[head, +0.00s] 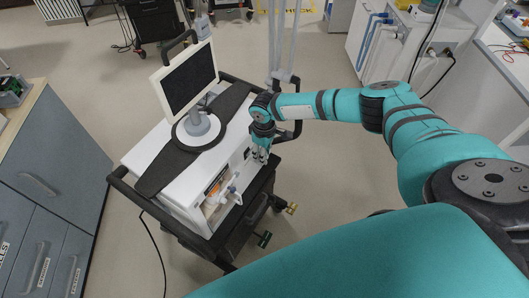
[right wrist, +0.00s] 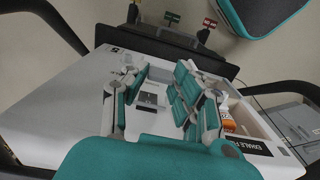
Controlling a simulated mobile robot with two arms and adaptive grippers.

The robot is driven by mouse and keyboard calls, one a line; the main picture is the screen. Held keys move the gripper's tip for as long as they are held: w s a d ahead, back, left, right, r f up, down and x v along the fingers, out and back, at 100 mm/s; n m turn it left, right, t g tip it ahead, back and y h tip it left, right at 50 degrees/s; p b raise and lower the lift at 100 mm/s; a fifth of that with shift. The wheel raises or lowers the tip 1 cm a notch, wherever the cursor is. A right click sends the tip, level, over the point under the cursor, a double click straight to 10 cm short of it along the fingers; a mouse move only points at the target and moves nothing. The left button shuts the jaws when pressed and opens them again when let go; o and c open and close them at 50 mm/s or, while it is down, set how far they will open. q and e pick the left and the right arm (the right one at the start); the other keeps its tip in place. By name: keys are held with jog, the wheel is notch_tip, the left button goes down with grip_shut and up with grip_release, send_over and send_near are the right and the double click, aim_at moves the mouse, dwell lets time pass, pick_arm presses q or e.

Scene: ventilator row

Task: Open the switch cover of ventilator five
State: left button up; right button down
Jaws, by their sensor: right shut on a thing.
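The ventilator (head: 148,160) is a white box on a dark cart, with a screen on top. In the right wrist view its white panel (right wrist: 60,105) carries a label that looks like a 5. My right gripper (head: 261,156) is at the panel's side, and its fingers (right wrist: 162,72) show in the right wrist view on both sides of a small grey switch area (right wrist: 148,98). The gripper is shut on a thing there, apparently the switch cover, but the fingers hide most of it. I cannot tell how far the cover is open. My left gripper is not in view.
The cart's black handle rail (head: 150,212) runs around the ventilator. Grey drawers (head: 45,175) stand at the left and a white counter (head: 490,65) at the right.

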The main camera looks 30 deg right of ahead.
jog(key=c, duration=1)
grip_release()
jog(key=shift+f, duration=0.1)
jog(key=shift+c, duration=0.2)
notch_tip(320, 180, up, 12)
